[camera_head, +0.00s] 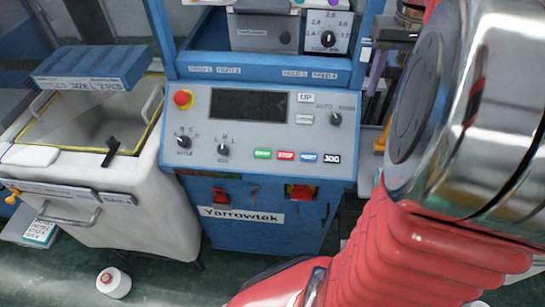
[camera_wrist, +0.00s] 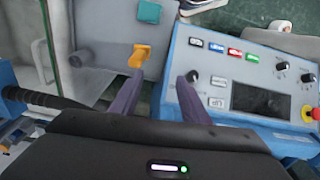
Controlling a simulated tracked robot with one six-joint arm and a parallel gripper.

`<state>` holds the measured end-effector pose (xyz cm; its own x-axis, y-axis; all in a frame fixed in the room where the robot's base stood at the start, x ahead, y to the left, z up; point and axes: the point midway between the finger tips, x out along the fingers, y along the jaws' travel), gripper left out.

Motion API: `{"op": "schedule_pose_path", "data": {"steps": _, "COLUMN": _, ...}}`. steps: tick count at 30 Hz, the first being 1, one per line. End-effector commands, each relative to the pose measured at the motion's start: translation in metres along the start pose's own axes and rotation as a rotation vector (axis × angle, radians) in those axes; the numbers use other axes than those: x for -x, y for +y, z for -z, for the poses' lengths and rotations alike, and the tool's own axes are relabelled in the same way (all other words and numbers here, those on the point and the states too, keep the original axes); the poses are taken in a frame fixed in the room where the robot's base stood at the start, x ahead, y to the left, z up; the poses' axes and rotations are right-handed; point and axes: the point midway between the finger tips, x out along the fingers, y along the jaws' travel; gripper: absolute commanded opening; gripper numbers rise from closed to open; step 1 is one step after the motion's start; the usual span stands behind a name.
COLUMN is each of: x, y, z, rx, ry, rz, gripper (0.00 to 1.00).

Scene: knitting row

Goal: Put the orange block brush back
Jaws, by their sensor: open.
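An orange block (camera_wrist: 139,55), likely the brush, lies on a grey surface in the wrist view. A small part of what looks like the same orange thing (camera_head: 381,141) shows in the head view, right of the control panel and partly hidden by my arm. My gripper (camera_wrist: 166,78) is open, with two dark purple fingers. The left fingertip appears close to the orange block in the picture; I cannot tell the depth or whether they touch. Nothing shows between the fingers.
The blue Yarrowtek machine's control panel (camera_head: 250,130) stands beside the grey surface. It carries a red stop button (camera_head: 183,99). A green item (camera_wrist: 148,12) lies past the orange block. A pale bin (camera_head: 150,190) stands left, and a white cone (camera_head: 113,283) is on the floor.

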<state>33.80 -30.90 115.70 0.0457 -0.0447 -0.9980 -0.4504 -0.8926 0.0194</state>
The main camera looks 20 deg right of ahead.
Motion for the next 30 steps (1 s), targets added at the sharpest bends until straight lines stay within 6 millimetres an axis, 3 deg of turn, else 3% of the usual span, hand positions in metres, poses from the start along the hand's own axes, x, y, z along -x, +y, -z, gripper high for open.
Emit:
{"op": "schedule_pose_path", "data": {"steps": 1, "x": 0.002, "y": -0.021, "z": -0.005, "rx": 0.031, "ry": 0.022, "rz": -0.003, "gripper": 0.42}}
{"op": "schedule_pose_path", "data": {"steps": 6, "x": 0.001, "y": -0.08, "z": -0.024, "rx": 0.108, "ry": 0.096, "rz": -0.007, "gripper": 0.42}}
{"op": "schedule_pose_path", "data": {"steps": 15, "x": -0.011, "y": -0.167, "z": -0.074, "rx": 0.242, "ry": 0.226, "rz": 0.019, "gripper": 0.42}}
{"op": "schedule_pose_path", "data": {"steps": 24, "x": -0.035, "y": -0.231, "z": -0.136, "rx": 0.371, "ry": 0.352, "rz": 0.084, "gripper": 0.42}}
{"op": "schedule_pose_path", "data": {"steps": 30, "x": -0.052, "y": -0.255, "z": -0.17, "rx": 0.435, "ry": 0.412, "rz": 0.133, "gripper": 0.42}}
